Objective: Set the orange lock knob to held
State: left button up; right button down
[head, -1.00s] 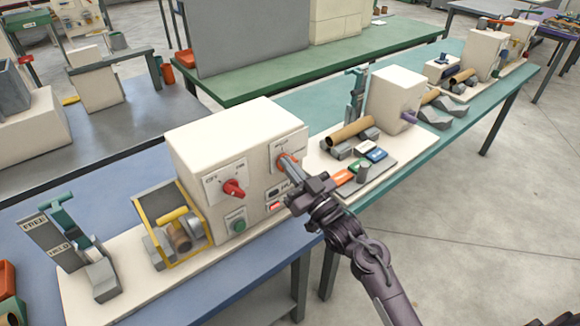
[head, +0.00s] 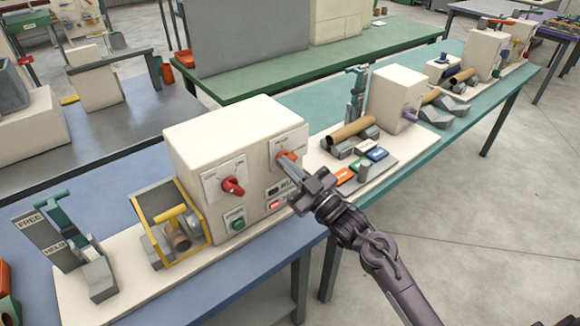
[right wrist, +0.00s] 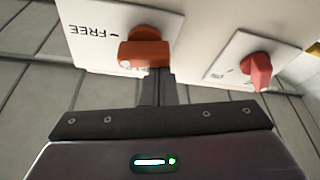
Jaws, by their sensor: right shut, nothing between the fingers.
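The orange lock knob (head: 286,158) is on the upper right of the cream machine's front face. The right wrist view shows the knob (right wrist: 146,48) close up, lying crosswise with a pale dot at its left end. A FREE label is on the plate to its left; lettering below is mostly hidden by the fingers. My right gripper (head: 299,173) is shut and empty, its fingertips (right wrist: 159,76) right at the knob's lower edge; I cannot tell whether they touch. My left gripper is not in view.
A red switch knob (head: 232,186) is beside the lock knob on the same face, with a green button (head: 238,224) below. A yellow-framed guard (head: 163,223) and a FREE/HELD lever stand (head: 65,243) are to the left. Small coloured blocks (head: 361,164) lie to the right.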

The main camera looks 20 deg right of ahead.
notch_tip(320, 180, down, 2)
jog(key=n+g+b, duration=0.1)
jog(key=n, duration=0.3)
jog(key=n+g+y+b, duration=0.1)
jog(key=n+g+b, duration=0.1)
jog(key=n, duration=0.3)
jog(key=n+g+y+b, duration=0.1)
jog(key=n+b, duration=0.1)
jog(key=n, duration=0.3)
jog(key=shift+g, duration=0.4)
